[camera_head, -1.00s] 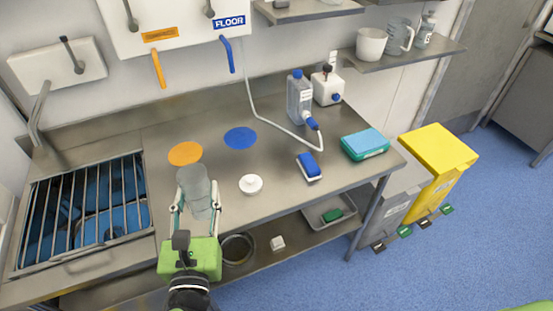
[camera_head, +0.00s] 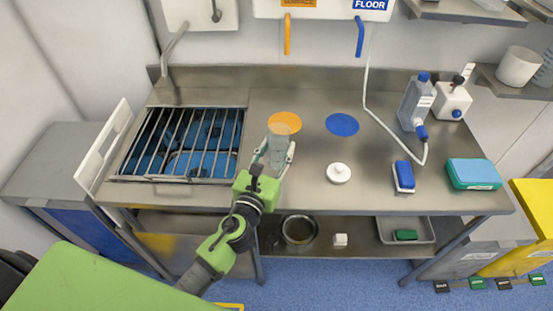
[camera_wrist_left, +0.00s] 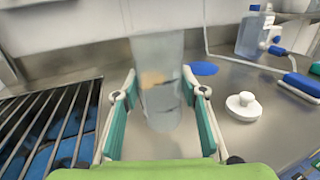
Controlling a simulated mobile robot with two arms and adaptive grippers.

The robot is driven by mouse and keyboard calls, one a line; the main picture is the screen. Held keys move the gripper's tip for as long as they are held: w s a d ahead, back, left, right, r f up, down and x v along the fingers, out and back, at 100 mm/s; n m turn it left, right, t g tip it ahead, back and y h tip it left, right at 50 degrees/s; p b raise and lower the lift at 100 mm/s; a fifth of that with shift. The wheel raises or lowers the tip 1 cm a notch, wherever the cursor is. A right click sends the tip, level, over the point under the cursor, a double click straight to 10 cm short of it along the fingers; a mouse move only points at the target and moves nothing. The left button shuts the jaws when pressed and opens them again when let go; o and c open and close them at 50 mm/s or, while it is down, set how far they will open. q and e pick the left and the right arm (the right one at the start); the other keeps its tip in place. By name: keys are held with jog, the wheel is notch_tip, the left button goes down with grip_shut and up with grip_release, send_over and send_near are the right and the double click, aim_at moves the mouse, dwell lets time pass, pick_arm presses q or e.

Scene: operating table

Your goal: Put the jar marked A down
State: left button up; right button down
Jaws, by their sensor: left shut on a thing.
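A clear, greyish jar (camera_head: 276,155) stands upright between the fingers of my left gripper (camera_head: 278,148), which is shut on it. I cannot read any letter on the jar. In the head view its top overlaps the orange disc (camera_head: 285,121) on the steel counter (camera_head: 300,190). In the left wrist view the jar (camera_wrist_left: 160,85) fills the space between the green fingers, and the orange shows through it. I cannot tell whether its base touches the counter. A white lid with a knob (camera_head: 338,173) lies to the right. My right gripper is not in view.
A blue disc (camera_head: 342,124) lies right of the orange one. A barred sink (camera_head: 185,143) is at the left. A blue-and-white brush (camera_head: 403,176), a bottle (camera_head: 416,102) and a teal box (camera_head: 473,174) stand at the right. The counter between lid and discs is clear.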

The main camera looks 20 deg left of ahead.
aim_at(273, 164)
pick_arm(q)
jog(key=f, duration=0.1)
jog(key=f+b, duration=0.2)
jog(key=shift+w+a+f, duration=0.25)
jog(key=shift+w+f, duration=0.1)
jog(key=shift+f+b, duration=0.25)
jog(key=shift+b, duration=0.05)
jog(key=shift+r, duration=0.1)
jog(key=shift+f, duration=0.25)
jog(key=o, duration=1.1)
jog(key=shift+r, duration=0.1)
